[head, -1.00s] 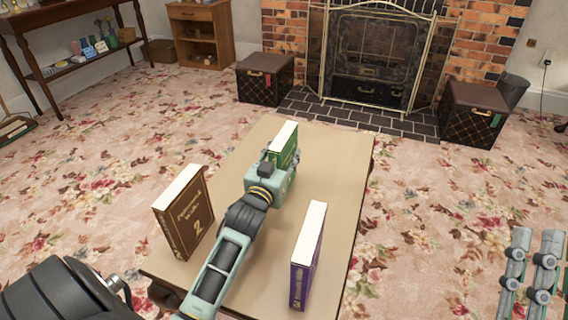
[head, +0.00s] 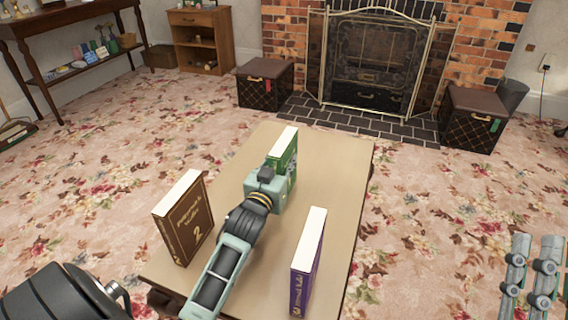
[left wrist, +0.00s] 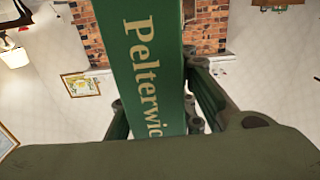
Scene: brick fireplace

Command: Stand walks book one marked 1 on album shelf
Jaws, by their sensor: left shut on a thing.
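My left gripper (head: 270,180) is shut on a green book (head: 287,152) at the table's far half. The book is upright with white page edges on top; whether it touches the table is hidden. A brown book (head: 186,228) marked 2 stands upright at the left of the table. A purple book (head: 303,277) stands at the right, its mark too small to read. My right gripper (head: 532,272) is at the lower right edge, its fingers apart and empty.
The tan table (head: 335,170) has clear room at its right and far end. Beyond it are two dark trunks (head: 265,85) and (head: 472,120), a fireplace screen (head: 375,60), a wooden cabinet (head: 203,40) and a side table (head: 75,65). Floral carpet lies around.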

